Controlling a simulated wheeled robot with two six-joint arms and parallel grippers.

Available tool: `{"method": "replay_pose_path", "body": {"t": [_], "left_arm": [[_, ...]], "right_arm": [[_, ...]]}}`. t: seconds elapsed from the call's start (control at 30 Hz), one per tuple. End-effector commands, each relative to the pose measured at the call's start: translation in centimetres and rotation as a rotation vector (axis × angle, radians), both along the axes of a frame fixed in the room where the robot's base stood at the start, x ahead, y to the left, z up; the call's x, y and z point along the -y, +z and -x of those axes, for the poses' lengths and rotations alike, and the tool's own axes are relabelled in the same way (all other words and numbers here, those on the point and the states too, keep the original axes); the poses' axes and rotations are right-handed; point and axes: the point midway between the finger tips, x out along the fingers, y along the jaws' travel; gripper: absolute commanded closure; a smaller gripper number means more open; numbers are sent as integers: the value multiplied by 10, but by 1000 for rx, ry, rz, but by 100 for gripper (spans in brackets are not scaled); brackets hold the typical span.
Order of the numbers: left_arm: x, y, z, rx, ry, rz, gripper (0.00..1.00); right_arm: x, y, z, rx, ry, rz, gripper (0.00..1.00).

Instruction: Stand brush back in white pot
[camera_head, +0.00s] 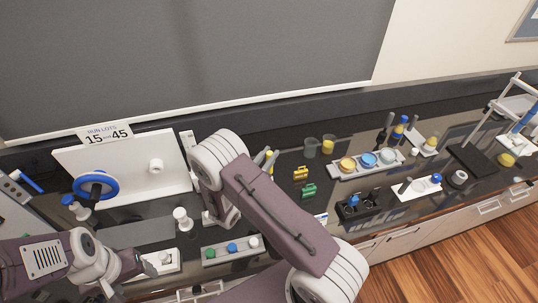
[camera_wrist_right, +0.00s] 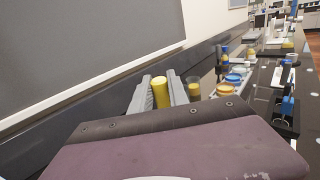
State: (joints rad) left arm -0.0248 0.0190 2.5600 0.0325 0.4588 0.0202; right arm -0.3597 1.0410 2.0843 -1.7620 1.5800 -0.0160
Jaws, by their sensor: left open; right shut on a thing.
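My right gripper (camera_wrist_right: 160,92) is shut on a yellow cylinder-shaped thing (camera_wrist_right: 160,94), held between its two grey fingers. I cannot tell whether this is the brush; its lower end is hidden. In the head view the yellow thing (camera_head: 270,156) shows beside my right arm, which hides most of the gripper. A small white round pot (camera_head: 459,178) with a dark opening stands at the right of the bench, apart from my right gripper. I cannot tell whether this is the task's pot. My left gripper (camera_head: 145,265) is open at lower left, by a white tray (camera_head: 168,262).
Two beakers (camera_head: 327,146) stand right of my right arm, near yellow and green clips (camera_head: 308,190). A rack of coloured cups (camera_head: 365,170), a black holder (camera_head: 358,208) and a black mat (camera_head: 475,160) lie further right. A white panel (camera_head: 130,165) with a blue wheel stands left.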

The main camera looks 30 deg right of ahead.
Motion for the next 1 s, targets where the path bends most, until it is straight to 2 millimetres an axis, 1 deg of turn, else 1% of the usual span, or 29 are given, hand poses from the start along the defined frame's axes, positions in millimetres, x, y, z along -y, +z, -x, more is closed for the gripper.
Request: {"method": "replay_pose_path", "body": {"t": [1.0], "left_arm": [[0, -23, 0, 0, 0, 0, 31]], "right_arm": [[0, -27, 0, 0, 0, 0, 100]]}}
